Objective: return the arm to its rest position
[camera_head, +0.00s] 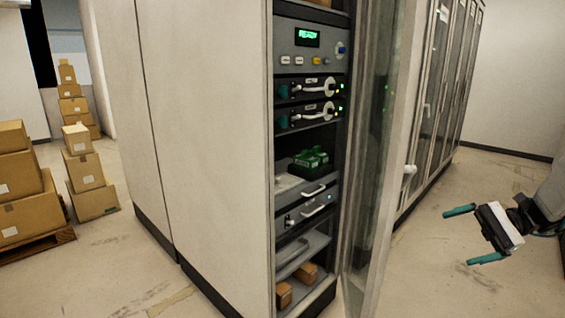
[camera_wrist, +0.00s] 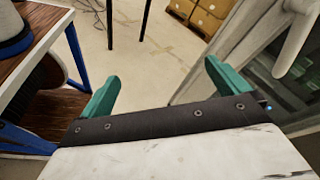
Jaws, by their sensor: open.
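My gripper (camera_head: 474,234) is at the right in the head view, held in the air over the floor and to the right of the open cabinet door (camera_head: 381,150). Its two teal fingers are spread wide with nothing between them. In the wrist view my gripper (camera_wrist: 160,88) also shows both teal fingers apart and empty. Part of my arm shows at the right edge of the head view.
The open cabinet (camera_head: 206,140) holds a panel with a lit green display (camera_head: 307,37), units with handles, and a green item (camera_head: 310,160) on a shelf. Boxes (camera_head: 85,170) stand at left. In the wrist view a wooden table (camera_wrist: 42,22) is at left. Floor is clear below my gripper.

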